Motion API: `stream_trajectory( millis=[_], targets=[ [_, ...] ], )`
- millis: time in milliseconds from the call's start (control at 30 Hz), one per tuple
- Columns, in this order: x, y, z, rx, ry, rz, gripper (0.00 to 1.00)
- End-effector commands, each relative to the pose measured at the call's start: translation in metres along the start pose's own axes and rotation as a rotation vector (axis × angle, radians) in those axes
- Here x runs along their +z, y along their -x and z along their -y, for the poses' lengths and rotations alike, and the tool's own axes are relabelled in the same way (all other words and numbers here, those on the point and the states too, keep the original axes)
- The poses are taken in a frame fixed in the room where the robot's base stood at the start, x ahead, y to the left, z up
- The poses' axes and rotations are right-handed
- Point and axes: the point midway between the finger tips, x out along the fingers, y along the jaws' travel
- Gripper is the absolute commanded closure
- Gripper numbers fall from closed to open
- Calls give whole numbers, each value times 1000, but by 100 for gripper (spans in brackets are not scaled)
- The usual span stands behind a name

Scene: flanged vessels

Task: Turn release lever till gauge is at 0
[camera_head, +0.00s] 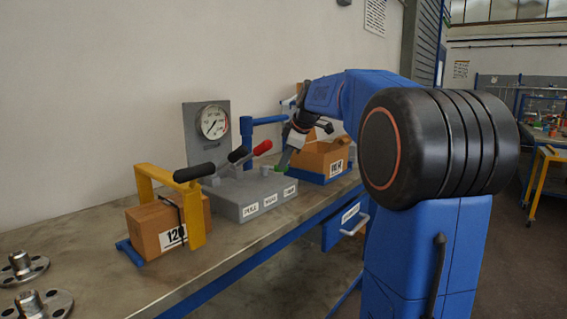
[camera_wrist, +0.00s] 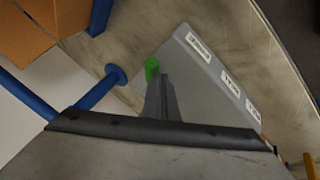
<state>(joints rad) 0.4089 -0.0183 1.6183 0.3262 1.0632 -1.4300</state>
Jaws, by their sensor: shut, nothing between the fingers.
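A round white pressure gauge (camera_head: 214,122) is mounted on a grey upright plate; its needle is too small to read surely. Below it is a grey block (camera_head: 248,196) with three labels on its front. A small green part (camera_head: 282,168), probably the release lever, is at the block's right end; in the wrist view the green part (camera_wrist: 152,69) is just beyond my fingertips, near the block's end label (camera_wrist: 198,45). My gripper (camera_head: 286,157) is shut and empty, pointing down close to the green part. I cannot tell whether it touches it.
A yellow bracket with a cardboard box (camera_head: 165,228) stands left, another cardboard box (camera_head: 322,158) right, beside a blue post (camera_head: 246,135). Metal flanges (camera_head: 22,265) lie front left.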

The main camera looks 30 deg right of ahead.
Motion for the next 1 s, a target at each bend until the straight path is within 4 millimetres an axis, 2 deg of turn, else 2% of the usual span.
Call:
stream_trajectory(
  millis=[467,1000],
  targets=[
    [4,-3,-7,-36,75,-34,100],
    [9,-14,-35,-178,390,-180,100]
  ],
)
